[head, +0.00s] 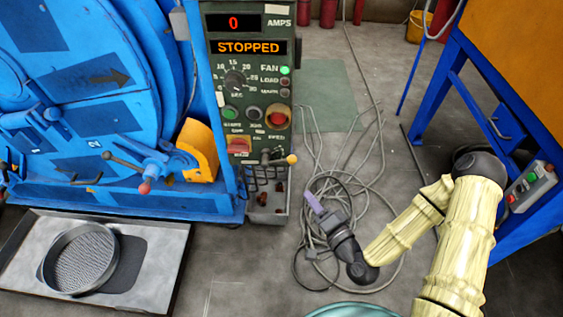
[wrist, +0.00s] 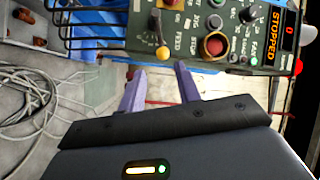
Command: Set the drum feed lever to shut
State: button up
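The feed lever (head: 278,159) has a yellow knob and sits at the bottom of the green control panel (head: 249,70), near the FEED label. In the head view its handle points right. The lever also shows in the wrist view (wrist: 160,38), with the knob just beyond the fingertips. My gripper (head: 311,201) has purple fingers and is below and to the right of the lever. In the wrist view the two fingers (wrist: 160,70) stand apart with nothing between them. No contact with the knob is visible. The lever's position markings are too small to read.
The panel display reads STOPPED and 0 amps. A red switch (head: 239,146) and a red stop button (head: 277,118) sit near the lever. A wire basket (head: 267,185) is below. The blue drum machine (head: 80,90) stands left. Loose cables (head: 330,225) lie on the floor.

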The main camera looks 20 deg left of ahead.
aim_at(282, 160)
jog(key=b+x, duration=0.3)
jog(key=x, duration=1.4)
jog(key=shift+w, duration=0.2)
grip_shut()
